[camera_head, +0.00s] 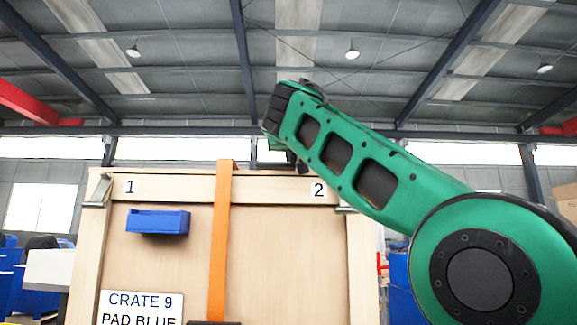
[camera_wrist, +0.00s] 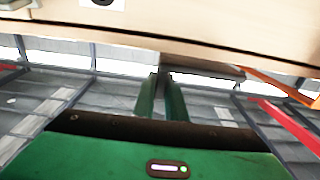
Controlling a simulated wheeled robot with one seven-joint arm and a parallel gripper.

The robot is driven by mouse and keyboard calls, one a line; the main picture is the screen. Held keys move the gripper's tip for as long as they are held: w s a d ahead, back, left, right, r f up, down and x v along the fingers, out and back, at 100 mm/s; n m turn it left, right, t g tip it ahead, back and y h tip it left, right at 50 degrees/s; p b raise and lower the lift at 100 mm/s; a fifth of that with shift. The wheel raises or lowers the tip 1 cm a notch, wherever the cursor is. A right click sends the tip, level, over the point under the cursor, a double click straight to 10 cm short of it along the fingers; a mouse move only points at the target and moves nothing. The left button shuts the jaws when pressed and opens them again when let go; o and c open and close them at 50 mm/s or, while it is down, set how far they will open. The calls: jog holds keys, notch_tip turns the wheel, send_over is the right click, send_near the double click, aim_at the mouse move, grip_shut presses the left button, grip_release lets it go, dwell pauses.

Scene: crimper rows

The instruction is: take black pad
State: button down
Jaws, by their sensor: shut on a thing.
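My gripper (camera_wrist: 163,80) shows in the wrist view as two green fingers close together. They are shut on a flat dark piece, which I take to be the black pad (camera_wrist: 208,70), and it sticks out to the right of the fingertips. The pad lies close to the pale wooden edge of the crate (camera_wrist: 230,48); I cannot tell whether it touches. In the head view my green arm reaches to the crate's top right, near label 2, and the gripper and pad are mostly hidden there.
The wooden crate (camera_head: 265,245) bears labels 1 and 2, a sign (camera_head: 141,308) reading CRATE 9 and PAD BLUE, an orange strap (camera_head: 220,240) and a blue bin (camera_head: 158,222). Metal clips sit at its top corners. The space above the crate's left part is clear.

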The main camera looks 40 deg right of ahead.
jog(key=shift+r, duration=1.9)
